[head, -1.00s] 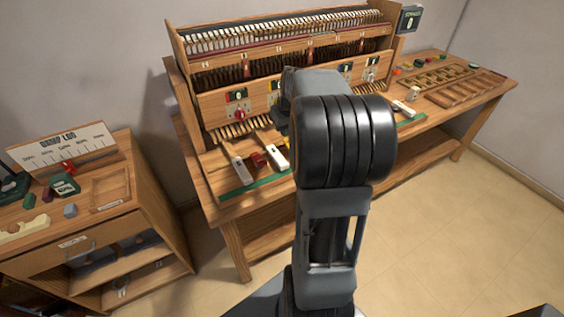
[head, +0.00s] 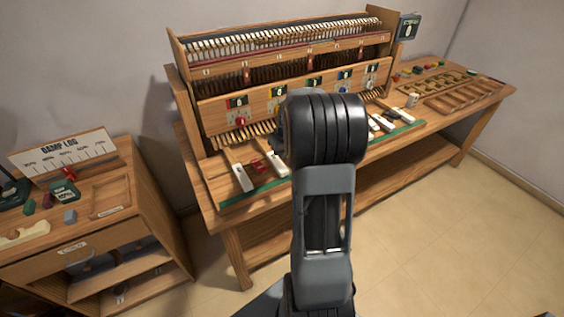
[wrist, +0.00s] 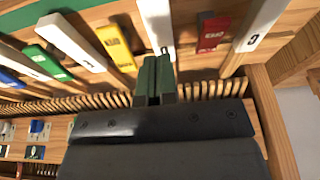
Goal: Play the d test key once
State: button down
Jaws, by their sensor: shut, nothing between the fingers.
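The piano test bench (head: 215,193) carries a row of white test keys with coloured blocks between them. In the wrist view my gripper (wrist: 155,80) is shut and empty, its fingertips over the near end of a white key (wrist: 156,18). I cannot tell whether they touch it. That key's letter is not readable. To its right are a red block (wrist: 212,33) and a white key marked C (wrist: 262,25). In the head view the C key (head: 242,178) is leftmost, and the second white key (head: 277,163) is beside my arm, which hides my gripper.
In the wrist view a yellow block (wrist: 115,46) and another white key (wrist: 70,40) lie left of the fingers. A panel with knobs (head: 240,120) stands behind the keys. A damp log cabinet (head: 110,240) stands at left. The floor is clear at right.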

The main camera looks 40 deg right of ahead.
aim_at(282, 168)
jog(key=x, duration=0.2)
jog(key=s+x, duration=0.1)
jog(key=x, duration=0.2)
jog(key=shift+a+f, duration=0.1)
jog(key=shift+f, duration=0.1)
jog(key=shift+f, duration=0.1)
jog(key=shift+s+f+b, duration=0.15)
jog(key=shift+f+b, duration=0.45)
jog(key=shift+f, duration=0.15)
jog(key=shift+r, duration=0.25)
jog(key=shift+r+p, duration=0.5)
jog(key=shift+r, duration=0.3)
